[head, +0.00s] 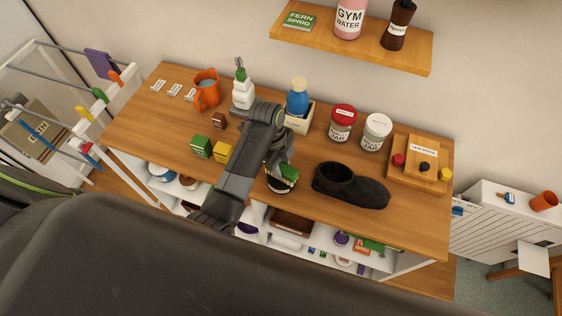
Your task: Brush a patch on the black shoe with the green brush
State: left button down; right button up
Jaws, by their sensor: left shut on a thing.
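The black shoe (368,192) stands on the wooden table top, its opening to the left and its toe to the right. My left gripper (283,163) is shut on the green brush (289,173), just left of the shoe and apart from it. The fingers and arm hide part of the brush. A dark round thing with a pale rim (277,186) shows right below the brush; I cannot tell whether they touch. My right gripper is not in view.
Behind the shoe stand a red-lidded jar (342,122), a white-lidded jar (375,131) and a wooden stand with coloured knobs (418,160). Green (201,147) and yellow (223,151) boxes stand left of my arm. The table's front edge is close to the shoe.

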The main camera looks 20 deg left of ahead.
aim_at(281, 167)
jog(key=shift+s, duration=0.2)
pick_arm(q)
jog(key=shift+f, duration=0.4)
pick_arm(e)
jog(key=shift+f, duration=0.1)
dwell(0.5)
pick_arm(q)
jog(key=shift+r, duration=3.55)
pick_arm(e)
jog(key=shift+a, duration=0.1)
pick_arm(q)
jog(key=shift+s+f, duration=0.1)
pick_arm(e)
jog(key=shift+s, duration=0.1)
